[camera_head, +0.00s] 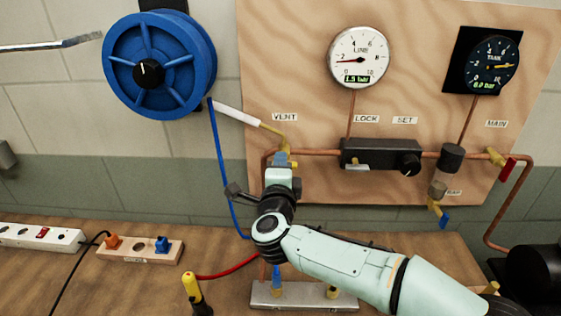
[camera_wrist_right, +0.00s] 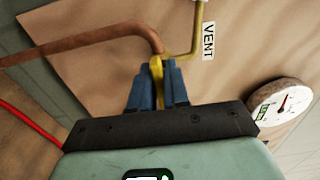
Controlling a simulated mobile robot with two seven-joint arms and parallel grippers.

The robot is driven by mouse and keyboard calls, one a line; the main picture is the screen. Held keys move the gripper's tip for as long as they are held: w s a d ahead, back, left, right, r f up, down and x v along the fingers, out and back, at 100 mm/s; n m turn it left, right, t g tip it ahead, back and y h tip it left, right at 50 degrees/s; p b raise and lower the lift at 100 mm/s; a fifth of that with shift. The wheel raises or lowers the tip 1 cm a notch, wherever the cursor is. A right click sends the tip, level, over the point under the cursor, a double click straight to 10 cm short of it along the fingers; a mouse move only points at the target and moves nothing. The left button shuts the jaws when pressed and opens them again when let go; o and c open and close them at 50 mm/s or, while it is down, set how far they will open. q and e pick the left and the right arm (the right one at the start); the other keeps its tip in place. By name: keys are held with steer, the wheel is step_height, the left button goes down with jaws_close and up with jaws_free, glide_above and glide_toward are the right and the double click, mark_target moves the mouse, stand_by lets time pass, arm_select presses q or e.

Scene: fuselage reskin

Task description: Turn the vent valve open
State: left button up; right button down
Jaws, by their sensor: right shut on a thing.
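The vent valve (camera_head: 284,146) sits on the copper pipe below the VENT label (camera_head: 284,117), with a brass tube rising from it to a white sleeve. My right gripper (camera_head: 281,159) is at the valve, its blue fingers closed around the yellow handle. In the right wrist view the yellow handle (camera_wrist_right: 157,68) stands between the two blue fingers (camera_wrist_right: 157,88), beside the copper pipe. The fingers hide much of the handle, so its exact angle is hard to tell. My left gripper is not in view.
The LINE gauge (camera_head: 358,58) and TANK gauge (camera_head: 490,64) hang on the plywood board. A black regulator (camera_head: 380,154), a red-handled MAIN valve (camera_head: 508,168) and a blue-handled tap (camera_head: 444,218) are to the right. A blue hose reel (camera_head: 190,50) and power strips (camera_head: 140,250) are left.

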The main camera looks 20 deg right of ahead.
stand_by(0.4)
steer(key=c, duration=1.2)
jaws_free()
steer(key=b+v, duration=0.2)
steer(key=v, duration=1.1)
steer(key=shift+s, duration=0.2)
steer(key=shift+a, duration=0.15)
